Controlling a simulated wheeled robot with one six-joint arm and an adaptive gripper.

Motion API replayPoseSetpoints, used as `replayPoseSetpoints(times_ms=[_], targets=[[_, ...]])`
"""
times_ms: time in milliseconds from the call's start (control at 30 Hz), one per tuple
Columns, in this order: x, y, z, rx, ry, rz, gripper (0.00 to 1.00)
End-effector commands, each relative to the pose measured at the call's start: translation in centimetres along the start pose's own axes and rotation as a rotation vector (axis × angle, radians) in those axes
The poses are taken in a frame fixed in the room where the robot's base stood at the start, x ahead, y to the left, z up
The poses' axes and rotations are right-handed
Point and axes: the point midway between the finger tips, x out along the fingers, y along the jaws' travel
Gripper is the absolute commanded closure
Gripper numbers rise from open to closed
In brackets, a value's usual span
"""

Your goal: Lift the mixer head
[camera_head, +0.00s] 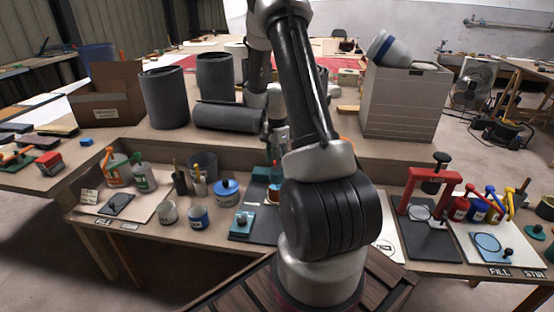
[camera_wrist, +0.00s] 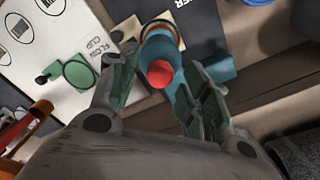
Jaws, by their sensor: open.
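A teal mixer with a red knob (camera_wrist: 160,74) shows in the wrist view, and its teal head (camera_wrist: 182,96) lies between my fingers. My gripper (camera_wrist: 163,88) is open, with one finger on each side of the knob and head. I cannot tell whether either finger touches it. In the head view the teal mixer (camera_head: 262,174) stands on the bench shelf, partly hidden behind my arm. A round container with an orange-brown band (camera_wrist: 160,32) is at the mixer's far end in the wrist view.
A blue-lidded tub (camera_head: 227,190) and several cans stand left of the mixer. A red press (camera_head: 432,180) stands to the right. Dark grey cylinders (camera_head: 164,98), a cardboard box (camera_head: 105,95) and a pale stacked block (camera_head: 402,100) occupy the upper bench.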

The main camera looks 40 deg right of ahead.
Motion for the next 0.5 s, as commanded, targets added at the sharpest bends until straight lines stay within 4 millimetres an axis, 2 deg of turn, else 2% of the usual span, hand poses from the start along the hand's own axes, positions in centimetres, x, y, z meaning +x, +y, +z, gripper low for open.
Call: replayPoseSetpoints(times_ms=[233,500], targets=[[0.12,0.02,0.01,-0.001,0.0,0.0,0.53],[0.09,0.01,0.01,-0.001,0.0,0.0,1.0]])
